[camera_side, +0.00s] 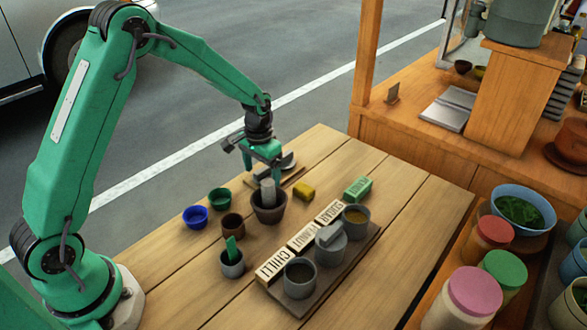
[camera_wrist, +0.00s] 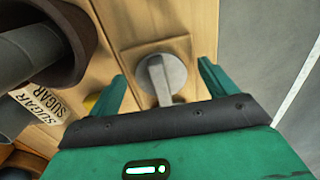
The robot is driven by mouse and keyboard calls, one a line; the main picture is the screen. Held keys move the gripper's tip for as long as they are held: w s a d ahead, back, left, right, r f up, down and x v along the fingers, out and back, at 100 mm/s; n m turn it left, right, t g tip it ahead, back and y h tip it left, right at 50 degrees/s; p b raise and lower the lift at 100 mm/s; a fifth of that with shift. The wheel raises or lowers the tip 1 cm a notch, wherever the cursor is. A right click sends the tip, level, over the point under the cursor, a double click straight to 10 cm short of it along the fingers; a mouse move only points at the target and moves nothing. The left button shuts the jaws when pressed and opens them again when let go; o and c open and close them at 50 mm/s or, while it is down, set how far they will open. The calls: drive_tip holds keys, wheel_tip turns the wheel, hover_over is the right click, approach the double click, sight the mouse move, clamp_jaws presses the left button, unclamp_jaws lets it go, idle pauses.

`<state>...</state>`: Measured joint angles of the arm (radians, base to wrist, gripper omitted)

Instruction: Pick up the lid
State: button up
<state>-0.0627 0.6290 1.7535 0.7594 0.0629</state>
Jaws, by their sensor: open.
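A round grey lid (camera_wrist: 176,72) with a raised bar handle lies on a small wooden board (camera_wrist: 128,58) in the wrist view. It shows partly in the side view (camera_side: 288,160), behind my gripper. My gripper (camera_side: 264,168) is open and empty. In the wrist view its green fingers (camera_wrist: 161,70) stand on either side of the lid, with a gap on both sides. I cannot tell its exact height above the lid. Another grey lid with a bar handle (camera_side: 329,234) sits on the middle pot in the side view.
The clay mortar (camera_side: 268,208) with a grey pestle (camera_side: 268,190) stands close in front of my gripper. Labelled pots share a tray (camera_side: 340,275). The front-left table is clear.

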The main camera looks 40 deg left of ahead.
sight(262, 170)
drive_tip(key=c, duration=1)
drive_tip(key=shift+r, duration=0.1)
drive_tip(key=shift+r, duration=4.95)
drive_tip(key=shift+r, duration=0.1)
